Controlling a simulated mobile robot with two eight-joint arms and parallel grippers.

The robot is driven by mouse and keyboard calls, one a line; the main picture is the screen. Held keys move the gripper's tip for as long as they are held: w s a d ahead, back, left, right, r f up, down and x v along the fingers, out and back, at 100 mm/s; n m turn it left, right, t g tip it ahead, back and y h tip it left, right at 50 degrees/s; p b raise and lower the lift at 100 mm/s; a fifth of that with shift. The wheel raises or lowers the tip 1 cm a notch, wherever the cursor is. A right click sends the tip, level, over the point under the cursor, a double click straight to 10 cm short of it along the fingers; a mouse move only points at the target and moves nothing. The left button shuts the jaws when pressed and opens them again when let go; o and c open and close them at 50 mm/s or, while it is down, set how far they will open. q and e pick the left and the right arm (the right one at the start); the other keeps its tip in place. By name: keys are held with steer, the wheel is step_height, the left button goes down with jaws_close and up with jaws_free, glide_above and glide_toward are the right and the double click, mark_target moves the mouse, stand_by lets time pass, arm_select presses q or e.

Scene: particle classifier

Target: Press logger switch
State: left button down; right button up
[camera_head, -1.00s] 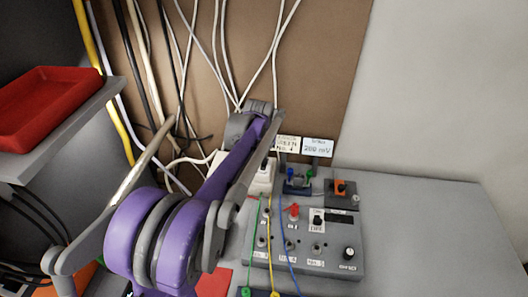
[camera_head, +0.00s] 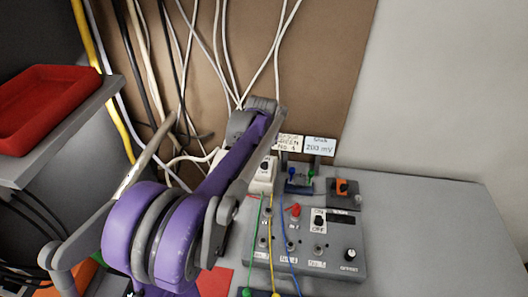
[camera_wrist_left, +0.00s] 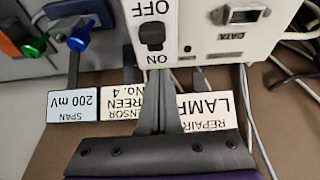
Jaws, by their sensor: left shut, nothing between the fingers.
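The white box with a DATA port (camera_wrist_left: 228,14) carries a black rocker switch (camera_wrist_left: 152,34) between the words OFF and ON. I cannot tell which side of the rocker is pressed in. My left gripper (camera_wrist_left: 157,74) is shut and empty, its dark fingertips close to the ON end of the switch in the left wrist view. I cannot tell whether they touch. In the head view the white box (camera_head: 263,176) stands at the back of the bench, partly covered by my left arm, and the left fingertips are hidden. My right gripper does not show.
A grey control panel (camera_head: 345,262) with knobs, sockets and its own OFF switch stands in front. Green, yellow and blue leads cross it. Label cards (camera_head: 319,146) stand behind. White cables hang along the brown board (camera_head: 320,60). The bench's right side (camera_head: 440,220) is clear.

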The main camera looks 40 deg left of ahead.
arm_select(q)
step_height(320, 180, up, 2)
steer(key=shift+w+a, duration=0.1)
steer(key=shift+a, duration=0.05)
steer(key=v, duration=0.8)
steer(key=shift+s+d+p, duration=0.25)
steer(key=shift+p, duration=0.1)
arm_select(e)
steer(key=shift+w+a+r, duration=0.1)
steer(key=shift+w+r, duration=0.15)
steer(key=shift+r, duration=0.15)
arm_select(q)
steer(key=shift+s+f, duration=0.1)
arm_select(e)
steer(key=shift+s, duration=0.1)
